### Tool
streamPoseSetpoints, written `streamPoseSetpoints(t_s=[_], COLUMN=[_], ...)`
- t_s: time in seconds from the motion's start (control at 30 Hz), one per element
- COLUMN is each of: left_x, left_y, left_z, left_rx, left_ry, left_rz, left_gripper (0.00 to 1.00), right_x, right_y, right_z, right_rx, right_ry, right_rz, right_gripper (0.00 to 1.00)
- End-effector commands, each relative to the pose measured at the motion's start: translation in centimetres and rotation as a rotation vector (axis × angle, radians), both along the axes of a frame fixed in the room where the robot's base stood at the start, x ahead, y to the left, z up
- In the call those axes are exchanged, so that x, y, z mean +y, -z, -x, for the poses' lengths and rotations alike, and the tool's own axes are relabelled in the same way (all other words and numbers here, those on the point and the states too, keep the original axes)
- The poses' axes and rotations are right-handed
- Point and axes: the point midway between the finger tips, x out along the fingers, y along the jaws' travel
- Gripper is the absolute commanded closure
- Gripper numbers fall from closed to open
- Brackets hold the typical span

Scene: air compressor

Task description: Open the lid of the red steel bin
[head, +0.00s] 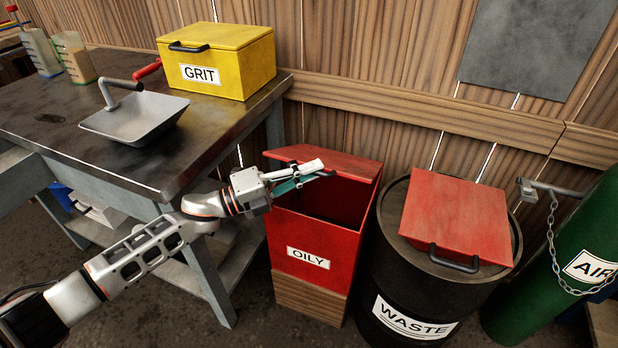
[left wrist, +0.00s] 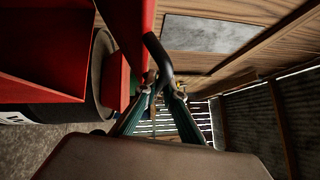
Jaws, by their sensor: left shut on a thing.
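The red steel bin (head: 313,233), labelled OILY, stands on a wooden block in the middle of the head view. Its red lid (head: 345,163) is tilted up, and the dark inside shows below it. My left gripper (head: 303,180) is at the lid's front edge, shut on the dark lid handle (head: 325,174). In the left wrist view the bent handle (left wrist: 158,58) comes down between the fingertips of the gripper (left wrist: 160,92). The fingers hide part of the handle. My right gripper is in neither view.
A black WASTE drum (head: 392,270) with a red lid (head: 455,220) stands close on the right. A green AIR cylinder (head: 560,240) is beyond it. A metal workbench (head: 60,145) at left carries a yellow GRIT box (head: 235,72) and a grey scoop (head: 135,120).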

Motion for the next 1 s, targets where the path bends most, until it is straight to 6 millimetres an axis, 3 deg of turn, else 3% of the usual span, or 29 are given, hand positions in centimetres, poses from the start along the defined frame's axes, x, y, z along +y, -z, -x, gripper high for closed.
streamPoseSetpoints(t_s=[0.1, 0.13, 0.2, 0.63, 1.0], left_x=[0.0, 0.0, 0.0, 0.6, 5.3], left_y=[-0.2, -0.2, -0.1, 0.2, 0.7], left_z=[0.0, 0.0, 0.0, 0.2, 2.4], left_rx=[-0.001, -0.001, -0.001, 0.001, -0.002], left_ry=[0.001, 0.001, 0.0, -0.001, -0.003], left_rz=[0.002, 0.002, 0.002, -0.001, -0.002], left_gripper=[1.0, 0.86, 0.74, 0.74, 0.74], right_x=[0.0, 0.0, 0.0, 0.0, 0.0], right_y=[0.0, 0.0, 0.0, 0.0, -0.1], right_z=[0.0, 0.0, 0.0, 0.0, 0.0], right_rx=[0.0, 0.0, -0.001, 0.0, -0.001], right_ry=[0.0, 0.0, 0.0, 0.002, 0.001], right_rz=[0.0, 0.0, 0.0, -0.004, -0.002], right_gripper=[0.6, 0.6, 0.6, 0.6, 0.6])
